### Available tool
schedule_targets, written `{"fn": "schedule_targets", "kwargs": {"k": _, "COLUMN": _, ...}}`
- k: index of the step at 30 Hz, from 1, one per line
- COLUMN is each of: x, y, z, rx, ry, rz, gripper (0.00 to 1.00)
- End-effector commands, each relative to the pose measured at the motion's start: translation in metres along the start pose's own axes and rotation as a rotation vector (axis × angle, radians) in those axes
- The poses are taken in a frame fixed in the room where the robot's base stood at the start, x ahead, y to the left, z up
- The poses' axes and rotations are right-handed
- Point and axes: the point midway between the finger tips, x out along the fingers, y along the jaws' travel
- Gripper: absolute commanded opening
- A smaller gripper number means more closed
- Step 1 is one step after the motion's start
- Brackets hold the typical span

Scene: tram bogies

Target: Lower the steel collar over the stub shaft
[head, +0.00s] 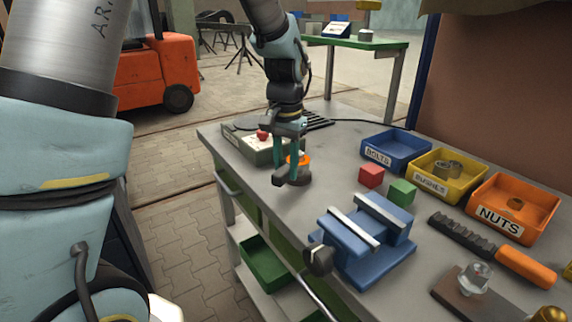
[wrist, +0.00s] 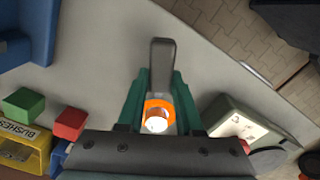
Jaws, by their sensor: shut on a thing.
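A grey-green box with a red button (head: 262,136) stands close behind my gripper. Red (head: 371,176) and green (head: 402,192) blocks, a blue vise (head: 362,240) and bins of bolts (head: 396,150), bushes (head: 447,175) and nuts (head: 514,206) lie to the right. Bare bench surrounds the gripper's front.

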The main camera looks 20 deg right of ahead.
Motion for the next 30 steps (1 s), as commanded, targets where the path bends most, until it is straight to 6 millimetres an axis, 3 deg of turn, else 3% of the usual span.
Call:
{"fn": "schedule_targets", "kwargs": {"k": 15, "x": 0.013, "y": 0.0, "z": 0.0, "rx": 0.0, "ry": 0.0, "rz": 0.0, "gripper": 0.0}}
{"fn": "schedule_targets", "kwargs": {"k": 16, "x": 0.012, "y": 0.0, "z": 0.0, "rx": 0.0, "ry": 0.001, "rz": 0.0, "gripper": 0.37}}
{"fn": "schedule_targets", "kwargs": {"k": 25, "x": 0.012, "y": 0.0, "z": 0.0, "rx": 0.0, "ry": 0.0, "rz": 0.0, "gripper": 0.69}}
{"fn": "schedule_targets", "kwargs": {"k": 30, "x": 0.012, "y": 0.0, "z": 0.0, "rx": 0.0, "ry": 0.0, "rz": 0.0, "gripper": 0.69}}
